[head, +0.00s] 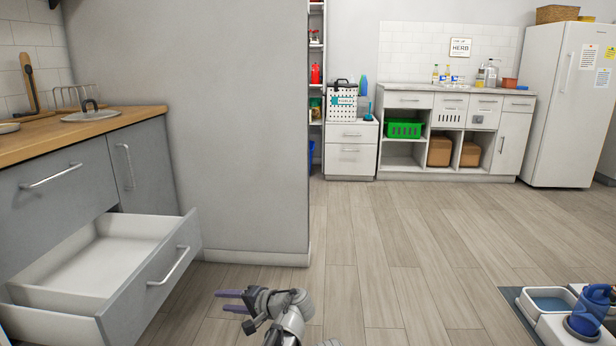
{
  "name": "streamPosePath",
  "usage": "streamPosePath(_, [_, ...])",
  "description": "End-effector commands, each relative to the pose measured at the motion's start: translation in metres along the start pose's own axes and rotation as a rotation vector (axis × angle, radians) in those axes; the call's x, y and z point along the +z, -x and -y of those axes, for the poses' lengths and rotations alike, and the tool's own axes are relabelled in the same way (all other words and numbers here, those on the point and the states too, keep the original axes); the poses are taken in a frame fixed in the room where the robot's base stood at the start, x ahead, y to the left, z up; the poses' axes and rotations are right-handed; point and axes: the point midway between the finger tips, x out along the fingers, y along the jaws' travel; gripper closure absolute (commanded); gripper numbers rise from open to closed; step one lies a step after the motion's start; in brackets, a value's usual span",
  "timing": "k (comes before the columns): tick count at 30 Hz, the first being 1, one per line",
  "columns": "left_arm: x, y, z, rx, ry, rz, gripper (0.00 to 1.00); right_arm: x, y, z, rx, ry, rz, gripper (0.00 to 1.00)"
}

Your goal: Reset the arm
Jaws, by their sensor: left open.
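My left gripper (232,301) is in the lower middle of the head view, above the wood floor. Its two purple fingers point left and stand apart, with nothing between them. It is to the right of an open, empty drawer (125,253) and apart from it. My right gripper is not in the head view.
The drawer juts from a grey cabinet (62,190) at the left. A grey wall (210,120) stands behind it. A feeding station with a water tray (549,301) and blue container (590,312) is at the lower right. The middle floor (400,250) is clear.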

Motion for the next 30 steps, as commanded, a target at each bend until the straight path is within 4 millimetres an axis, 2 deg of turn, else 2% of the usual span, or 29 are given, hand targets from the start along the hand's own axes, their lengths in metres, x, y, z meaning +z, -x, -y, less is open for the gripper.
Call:
streamPosePath(8, [0.046,-0.017,-0.040,0.231,0.050,0.076,0.53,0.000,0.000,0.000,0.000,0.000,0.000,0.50])
streamPosePath(14, [0.093,-0.018,-0.086,0.511,0.121,0.153,0.53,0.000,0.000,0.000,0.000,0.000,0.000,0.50])
streamPosePath(18, [0.123,-0.003,-0.119,0.744,0.191,0.205,0.53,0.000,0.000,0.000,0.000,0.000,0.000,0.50])
streamPosePath(21, [0.135,0.011,-0.135,0.878,0.233,0.228,0.53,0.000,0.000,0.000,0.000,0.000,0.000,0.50])
streamPosePath(30, [0.157,0.054,-0.159,1.196,0.344,0.263,0.53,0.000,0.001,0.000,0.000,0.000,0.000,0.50])
